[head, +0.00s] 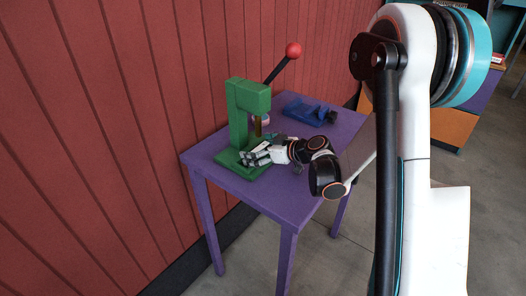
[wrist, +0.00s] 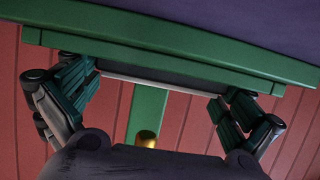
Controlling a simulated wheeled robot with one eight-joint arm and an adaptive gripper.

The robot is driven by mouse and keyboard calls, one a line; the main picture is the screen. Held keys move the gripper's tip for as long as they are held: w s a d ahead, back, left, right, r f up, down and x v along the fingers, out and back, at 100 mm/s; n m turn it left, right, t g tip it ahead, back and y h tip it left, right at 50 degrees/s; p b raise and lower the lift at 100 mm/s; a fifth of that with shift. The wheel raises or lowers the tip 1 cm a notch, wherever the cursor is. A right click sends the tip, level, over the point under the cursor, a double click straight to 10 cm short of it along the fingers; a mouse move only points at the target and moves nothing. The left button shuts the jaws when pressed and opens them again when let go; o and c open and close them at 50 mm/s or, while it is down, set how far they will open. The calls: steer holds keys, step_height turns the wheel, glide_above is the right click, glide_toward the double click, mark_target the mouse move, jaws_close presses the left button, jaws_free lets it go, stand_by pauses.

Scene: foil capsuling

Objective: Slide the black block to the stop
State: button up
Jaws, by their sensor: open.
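The green press (head: 250,105) stands on the purple table in the head view. My gripper (head: 257,157) is low at the front of its base. In the wrist view my gripper (wrist: 158,84) is open, with one finger at each end of a long dark block (wrist: 165,69), which appears to be the black block. The block has a pale lower edge and lies along the green base (wrist: 200,50). I cannot tell whether the fingers touch it. A gold cylinder (wrist: 147,138) shows below, in front of the green column (wrist: 147,108). The stop cannot be made out.
The press has a lever with a red ball (head: 293,50). A blue fixture (head: 310,110) sits on the far part of the purple table (head: 285,205). A red panelled wall (head: 120,120) runs close behind the table. The near table top is clear.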

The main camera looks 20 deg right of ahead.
steer(key=c, duration=0.9)
steer(key=shift+o, duration=0.2)
steer(key=shift+a, duration=0.1)
